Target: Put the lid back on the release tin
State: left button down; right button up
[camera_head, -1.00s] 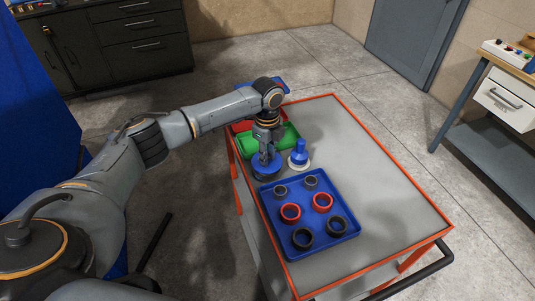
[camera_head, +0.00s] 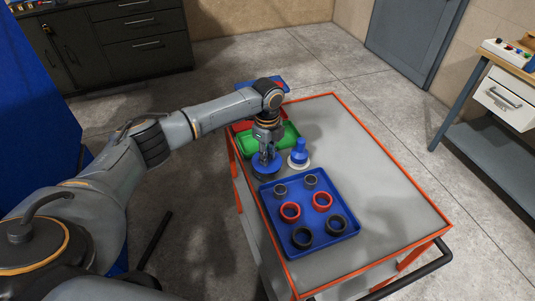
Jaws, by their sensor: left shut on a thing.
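My left gripper (camera_head: 266,154) points down at the left edge of the cart and is shut on a round blue lid (camera_head: 258,169). The lid's top lies roughly level, with a darker side showing below it. Whether the release tin is directly under the lid, and whether the two touch, I cannot tell at this size. A blue bottle-like piece with a white base (camera_head: 299,156) stands upright just right of the lid. My right gripper is not in view.
A blue tray (camera_head: 309,219) with several grey, red and black rings lies in front of the lid. A green tray (camera_head: 283,138) and a red one (camera_head: 243,124) are behind the gripper. The right half of the cart top (camera_head: 385,185) is clear.

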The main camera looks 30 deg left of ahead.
pick_arm(q)
jog(key=shift+p, duration=0.35)
dwell(0.6)
jog(key=c, duration=0.6)
grip_release()
jog(key=shift+r+p, duration=3.5)
jog(key=shift+p, duration=0.1)
